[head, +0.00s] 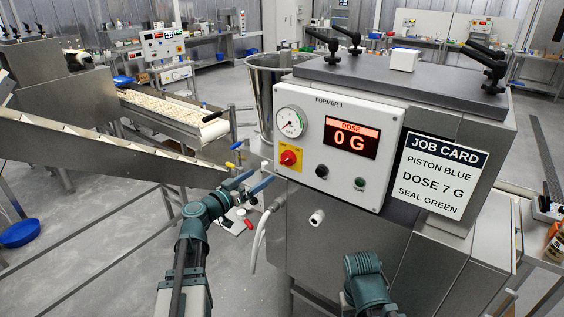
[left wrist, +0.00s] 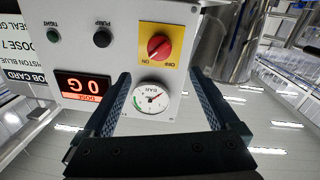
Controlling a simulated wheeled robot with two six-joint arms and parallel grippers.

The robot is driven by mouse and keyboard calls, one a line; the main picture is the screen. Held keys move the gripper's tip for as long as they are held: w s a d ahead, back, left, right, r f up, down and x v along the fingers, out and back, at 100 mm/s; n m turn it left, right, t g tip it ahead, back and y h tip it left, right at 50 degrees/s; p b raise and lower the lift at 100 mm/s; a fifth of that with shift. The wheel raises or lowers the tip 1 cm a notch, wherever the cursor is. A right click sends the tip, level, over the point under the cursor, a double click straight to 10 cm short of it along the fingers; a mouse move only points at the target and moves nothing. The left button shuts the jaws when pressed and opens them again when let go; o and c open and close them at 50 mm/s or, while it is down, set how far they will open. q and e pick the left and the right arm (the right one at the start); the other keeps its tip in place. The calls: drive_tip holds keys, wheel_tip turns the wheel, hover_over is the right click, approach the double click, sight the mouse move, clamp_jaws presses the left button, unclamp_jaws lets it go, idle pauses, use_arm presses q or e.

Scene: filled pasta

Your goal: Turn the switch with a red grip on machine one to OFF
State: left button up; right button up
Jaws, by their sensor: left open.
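The switch with a red grip (head: 288,158) sits on a yellow plate at the lower left of the front panel marked FORMER 1 (head: 362,109). In the left wrist view, turned upside down, the red grip (left wrist: 158,47) slants, one end toward the ON mark; OFF is beside it. My left gripper (head: 252,182) is open and empty, left of and below the switch, apart from it. In the left wrist view its two fingers (left wrist: 160,78) frame the pressure dial, with the switch just beyond. Of my right arm only a link shows at the bottom; its gripper is not visible.
The panel also carries a pressure dial (head: 290,122), a red display reading DOSE 0 G (head: 351,137), and black and green buttons. A job card (head: 440,176) hangs right of it. A white nozzle (head: 317,217) juts out below. A conveyor (head: 175,110) stands at left.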

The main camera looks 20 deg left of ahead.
sight(284, 161)
use_arm(q)
drive_tip(key=x, duration=1.2)
drive_tip(key=c, duration=1.4)
drive_tip(key=shift+o, duration=0.2)
